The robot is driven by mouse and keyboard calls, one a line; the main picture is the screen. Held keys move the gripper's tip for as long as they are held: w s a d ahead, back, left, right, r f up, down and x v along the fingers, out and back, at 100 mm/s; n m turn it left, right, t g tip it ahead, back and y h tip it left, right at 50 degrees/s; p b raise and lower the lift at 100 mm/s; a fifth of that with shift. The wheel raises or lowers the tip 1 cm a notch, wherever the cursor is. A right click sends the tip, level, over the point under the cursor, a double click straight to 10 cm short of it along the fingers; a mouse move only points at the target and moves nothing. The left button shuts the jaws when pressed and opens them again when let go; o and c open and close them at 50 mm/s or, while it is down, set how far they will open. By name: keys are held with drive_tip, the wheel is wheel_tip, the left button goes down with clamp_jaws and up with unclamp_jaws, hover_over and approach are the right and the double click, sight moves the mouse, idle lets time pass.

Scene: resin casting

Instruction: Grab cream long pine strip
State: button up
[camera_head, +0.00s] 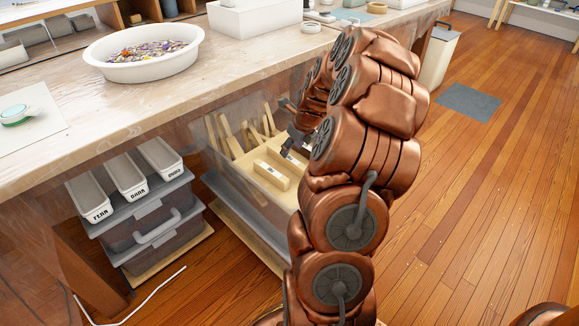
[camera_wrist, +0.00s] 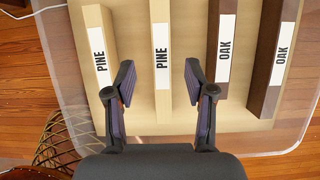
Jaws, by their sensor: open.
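In the wrist view two cream strips lie side by side, each with a white PINE label: one at left (camera_wrist: 97,38) and one in the middle (camera_wrist: 161,55). Both run up the picture; which is longer I cannot tell. My gripper (camera_wrist: 159,70) is open, its fingers on either side of the middle pine strip in the picture. No contact is visible, and the height above it is unclear. In the head view my gripper (camera_head: 290,138) is partly hidden by my arm, over a bin with several pale strips (camera_head: 226,134) and a labelled block (camera_head: 271,176).
Two brown OAK strips (camera_wrist: 225,50) (camera_wrist: 274,55) lie to the right in the clear-walled bin (camera_wrist: 55,60). The workbench (camera_head: 110,108) overhangs the bin. A stack of grey boxes (camera_head: 150,225) stands to its left. The wooden floor at right (camera_head: 470,190) is mostly clear.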

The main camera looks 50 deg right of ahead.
sight(289, 162)
drive_tip(key=b+x, duration=0.2)
drive_tip(key=x, duration=0.4)
drive_tip(key=shift+w+d+f, duration=0.1)
drive_tip(key=shift+f, duration=0.25)
drive_tip(key=shift+c, duration=0.4)
clamp_jaws()
